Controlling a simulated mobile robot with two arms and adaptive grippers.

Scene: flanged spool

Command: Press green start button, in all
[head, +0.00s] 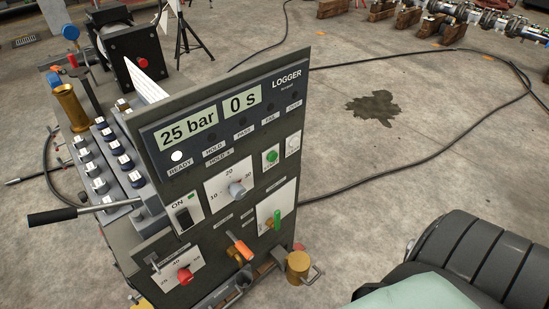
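The green start button (271,157) sits on a small white plate on the right half of the sloping dark control panel (236,133) in the head view. A pale button (293,144) is on a similar plate to its right. The panel's displays read "25 bar" (187,130) and "0 s" (242,101). The lamp above READY (176,156) is lit white; the other lamps in its row are dark. Nothing covers the green button. Neither of my grippers is in view.
Below are a dial (237,189), an ON switch (184,217), a red knob (185,275), an orange-handled valve (240,247) and a green lever (277,218). A black-handled lever (55,216) sticks out left. A dark ribbed object (480,260) fills the lower right. Hoses cross the floor.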

